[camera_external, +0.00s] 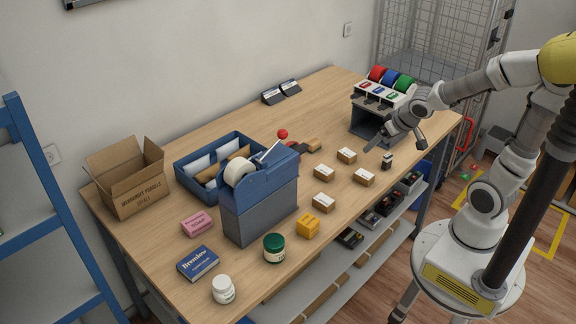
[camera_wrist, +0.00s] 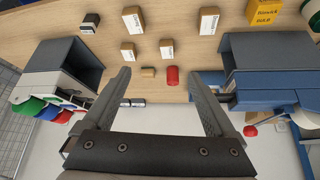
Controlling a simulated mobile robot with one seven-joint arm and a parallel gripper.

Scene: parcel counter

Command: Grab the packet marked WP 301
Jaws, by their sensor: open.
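Several small brown packets with white labels lie on the wooden counter in the external view: a back one (camera_external: 347,155), a right one (camera_external: 364,177), a middle one (camera_external: 323,173) and a front one (camera_external: 323,203). The wrist view shows them beyond my fingers: upper left (camera_wrist: 133,20), lower left (camera_wrist: 128,52), lower middle (camera_wrist: 166,49) and upper right (camera_wrist: 207,20). The label print is too small to read, so I cannot tell which is WP 301. My gripper (camera_external: 396,146) is open and empty above the counter's right part, apart from the packets; its fingers also show in the wrist view (camera_wrist: 158,74).
A tape-roll dispenser (camera_external: 384,100) stands beside my gripper. A small dark block (camera_external: 387,160) stands near the right packet. A large blue-grey tape dispenser (camera_external: 258,200) stands left of the packets, and a yellow box (camera_external: 308,226) lies in front. A red and tan item (camera_external: 305,150) lies behind them.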

